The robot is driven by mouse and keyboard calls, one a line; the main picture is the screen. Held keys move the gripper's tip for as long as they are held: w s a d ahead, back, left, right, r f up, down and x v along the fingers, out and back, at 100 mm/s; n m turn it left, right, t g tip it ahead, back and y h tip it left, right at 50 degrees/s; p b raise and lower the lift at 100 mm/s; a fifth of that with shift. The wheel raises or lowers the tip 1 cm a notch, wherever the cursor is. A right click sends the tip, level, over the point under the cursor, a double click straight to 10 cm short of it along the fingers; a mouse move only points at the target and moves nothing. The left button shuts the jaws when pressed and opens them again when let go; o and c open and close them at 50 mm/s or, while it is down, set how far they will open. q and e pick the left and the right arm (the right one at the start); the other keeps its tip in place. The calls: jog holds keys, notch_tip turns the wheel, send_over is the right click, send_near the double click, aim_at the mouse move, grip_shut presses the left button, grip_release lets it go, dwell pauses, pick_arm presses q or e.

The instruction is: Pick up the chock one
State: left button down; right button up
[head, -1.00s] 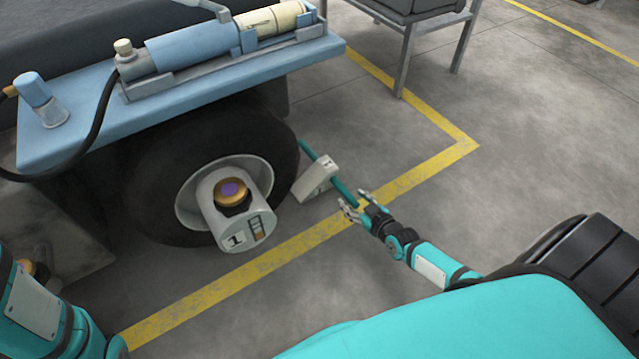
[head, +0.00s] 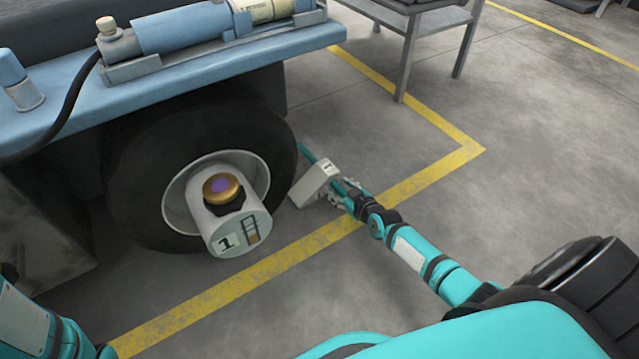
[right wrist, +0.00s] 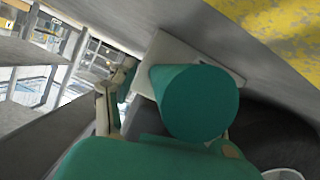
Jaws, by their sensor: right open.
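Chock one (head: 315,184) is a pale grey wedge with a "1" on its top and a teal handle. It stands on the floor at the right side of the wheel (head: 200,170) in the head view. My right gripper (head: 338,188) is open at the chock's near right side, around or beside the handle. In the right wrist view the handle's round teal end (right wrist: 203,103) fills the middle, before the pale chock body (right wrist: 178,52). One finger (right wrist: 110,105) shows left of the handle; the other is mostly hidden. I cannot tell whether they touch. My left gripper is out of view.
A grey canister marked "1" (head: 238,235) sticks out from the wheel hub. The blue cart deck (head: 200,75) overhangs the wheel. A grey metal stand (head: 410,45) is at the back. Open floor with yellow lines (head: 435,165) lies to the right.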

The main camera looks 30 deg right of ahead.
grip_shut()
jog(key=shift+r, duration=0.1)
dwell(0.4)
